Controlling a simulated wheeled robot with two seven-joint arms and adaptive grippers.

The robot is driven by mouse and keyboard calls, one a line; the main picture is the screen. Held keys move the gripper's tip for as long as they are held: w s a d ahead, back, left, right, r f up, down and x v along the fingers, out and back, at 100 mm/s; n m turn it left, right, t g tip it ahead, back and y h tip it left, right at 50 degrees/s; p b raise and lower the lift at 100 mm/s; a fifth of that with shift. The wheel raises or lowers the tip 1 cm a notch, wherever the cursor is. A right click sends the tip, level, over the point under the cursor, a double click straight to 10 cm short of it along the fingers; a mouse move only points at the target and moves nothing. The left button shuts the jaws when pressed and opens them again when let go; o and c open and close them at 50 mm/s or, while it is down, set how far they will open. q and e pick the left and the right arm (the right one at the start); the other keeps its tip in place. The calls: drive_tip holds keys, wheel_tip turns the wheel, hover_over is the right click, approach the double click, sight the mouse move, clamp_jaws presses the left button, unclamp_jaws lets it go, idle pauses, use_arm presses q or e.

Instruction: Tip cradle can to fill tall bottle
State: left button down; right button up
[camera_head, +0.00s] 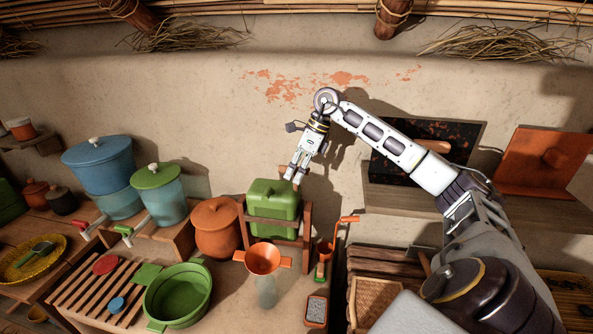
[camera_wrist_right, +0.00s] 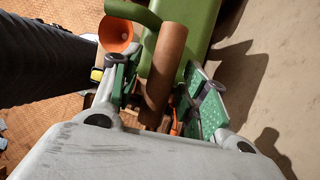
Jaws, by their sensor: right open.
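The green cradle can (camera_head: 272,208) sits upright in a brown wooden cradle (camera_head: 306,228) on the counter. The tall clear bottle (camera_head: 267,292) stands in front of it, with an orange funnel (camera_head: 263,258) at its mouth. My right gripper (camera_head: 294,180) points down at the can's upper right. In the right wrist view, my open right gripper (camera_wrist_right: 162,92) has its green-padded fingers on either side of a brown round bar (camera_wrist_right: 166,72); contact with it is unclear. The green can (camera_wrist_right: 198,32) and orange funnel (camera_wrist_right: 116,34) show beyond. My left gripper is out of view.
An orange-brown pot (camera_head: 216,228) stands left of the cradle. A green basin (camera_head: 178,295) and slatted wooden rack (camera_head: 90,292) lie at front left. A wall shelf (camera_head: 430,205) runs behind my right arm.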

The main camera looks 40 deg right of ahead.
drive_tip(key=shift+c, duration=0.4)
clamp_jaws()
